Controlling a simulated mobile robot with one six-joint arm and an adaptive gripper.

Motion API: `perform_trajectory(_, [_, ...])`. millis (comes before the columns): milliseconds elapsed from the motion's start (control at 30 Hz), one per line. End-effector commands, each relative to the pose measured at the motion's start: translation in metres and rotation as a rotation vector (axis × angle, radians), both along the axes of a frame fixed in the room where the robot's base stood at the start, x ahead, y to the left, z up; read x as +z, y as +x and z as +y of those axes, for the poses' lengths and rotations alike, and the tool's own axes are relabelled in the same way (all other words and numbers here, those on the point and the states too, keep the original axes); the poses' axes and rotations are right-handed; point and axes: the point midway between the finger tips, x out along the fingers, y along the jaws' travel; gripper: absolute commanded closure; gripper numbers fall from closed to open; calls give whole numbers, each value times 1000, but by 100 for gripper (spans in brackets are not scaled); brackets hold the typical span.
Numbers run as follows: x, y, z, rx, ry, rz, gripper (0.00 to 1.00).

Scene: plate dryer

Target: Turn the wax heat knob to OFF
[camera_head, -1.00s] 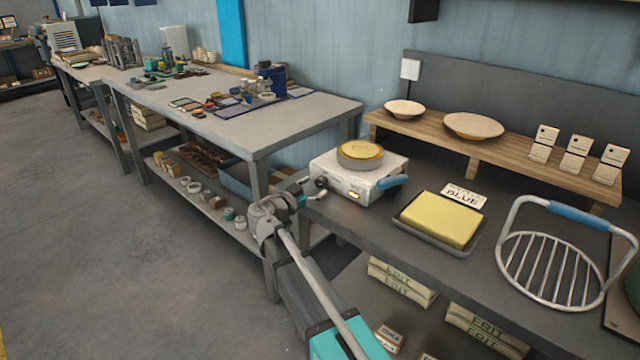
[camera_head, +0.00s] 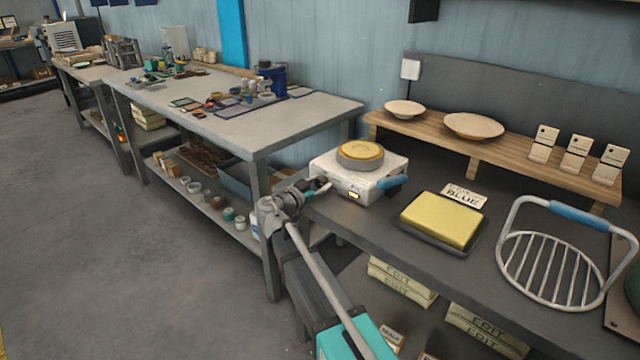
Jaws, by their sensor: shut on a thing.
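The wax heater is a white box (camera_head: 338,180) at the left end of the dark bench, with a round pan of yellow wax (camera_head: 360,154) on top.
A yellow sponge-like block in a dark tray (camera_head: 412,233) and a wire rack (camera_head: 549,270) with a blue grip lie to the right. Bowls (camera_head: 473,126) stand on a wooden shelf (camera_head: 488,152) behind. A grey workbench (camera_head: 190,115) with small items stands at the left.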

Motion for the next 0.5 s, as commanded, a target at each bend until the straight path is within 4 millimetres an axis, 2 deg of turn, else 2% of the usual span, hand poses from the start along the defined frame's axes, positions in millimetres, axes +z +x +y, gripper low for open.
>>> perform_trajectory(33, [0, 0, 0, 1, -1, -1, 86])
perform_trajectory(100, [0, 0, 0, 1, -1, -1, 99])
perform_trajectory(500, [0, 1, 1, 2, -98, 75, 99])
